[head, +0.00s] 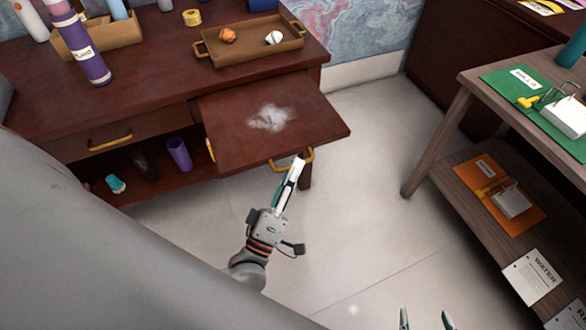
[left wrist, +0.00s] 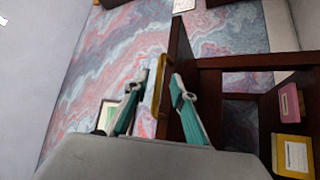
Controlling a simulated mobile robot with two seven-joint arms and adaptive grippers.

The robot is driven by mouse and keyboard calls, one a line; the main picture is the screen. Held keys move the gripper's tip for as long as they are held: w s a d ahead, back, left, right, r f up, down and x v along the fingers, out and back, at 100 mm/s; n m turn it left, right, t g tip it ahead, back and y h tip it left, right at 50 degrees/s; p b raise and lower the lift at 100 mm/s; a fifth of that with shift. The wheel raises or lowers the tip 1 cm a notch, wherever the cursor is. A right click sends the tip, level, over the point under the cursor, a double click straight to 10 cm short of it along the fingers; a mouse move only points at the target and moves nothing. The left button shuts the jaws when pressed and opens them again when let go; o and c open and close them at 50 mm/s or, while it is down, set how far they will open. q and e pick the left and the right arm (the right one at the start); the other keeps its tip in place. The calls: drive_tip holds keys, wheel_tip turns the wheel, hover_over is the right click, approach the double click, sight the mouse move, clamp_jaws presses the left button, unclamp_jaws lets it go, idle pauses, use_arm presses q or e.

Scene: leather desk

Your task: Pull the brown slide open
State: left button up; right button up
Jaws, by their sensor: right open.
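The brown slide (head: 235,120) is a reddish-brown board standing well out from the desk's right part, with a white powdery patch on top. A yellow handle (head: 308,160) is on its front edge; it also shows in the left wrist view (left wrist: 161,70). My left gripper (head: 298,163) is at this handle, its fingertips drawn close together on either side of the bar. In the left wrist view, the fingers (left wrist: 161,82) converge on it. My right gripper (head: 425,318) is open and empty above the floor at the bottom edge, only its fingertips showing.
A wooden tray (head: 250,55) with two small round items stands on the desk (head: 140,85) behind the slide. A drawer with a yellow handle (head: 110,138) is left of it. A purple cup (head: 179,154) stands on the shelf below. The floor (head: 360,130) right of the slide is clear.

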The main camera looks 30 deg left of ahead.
use_arm(q)
drive_tip(key=v, duration=0.7)
use_arm(e)
drive_tip(key=shift+s+f, duration=0.1)
drive_tip(key=shift+f, duration=0.05)
use_arm(q)
drive_tip(key=shift+d, duration=0.1)
drive_tip(key=d+f+m+g+h+p, duration=0.2)
drive_tip(key=d+m+g+h+p, duration=0.25)
drive_tip(key=m, duration=0.65)
drive_tip(key=s+a+f+m+g+y+p, duration=0.2)
drive_tip(key=s+a+f+m+g+p, duration=0.1)
drive_tip(key=s+a+f+m+g, duration=0.2)
wheel_tip(320, 180, down, 3)
drive_tip(key=s+m+g, duration=0.1)
drive_tip(key=s+g, duration=0.1)
drive_tip(key=shift+s+m+g, duration=0.3)
drive_tip(key=shift+s+g, duration=0.05)
use_arm(e)
drive_tip(key=shift+m, duration=0.3)
drive_tip(key=r, duration=0.1)
drive_tip(key=a+r, duration=0.1)
drive_tip(key=r, duration=0.3)
drive_tip(key=shift+s+a, duration=0.2)
drive_tip(key=shift+s, duration=0.2)
drive_tip(key=shift+w+r, duration=0.25)
drive_tip(key=shift+r, duration=0.05)
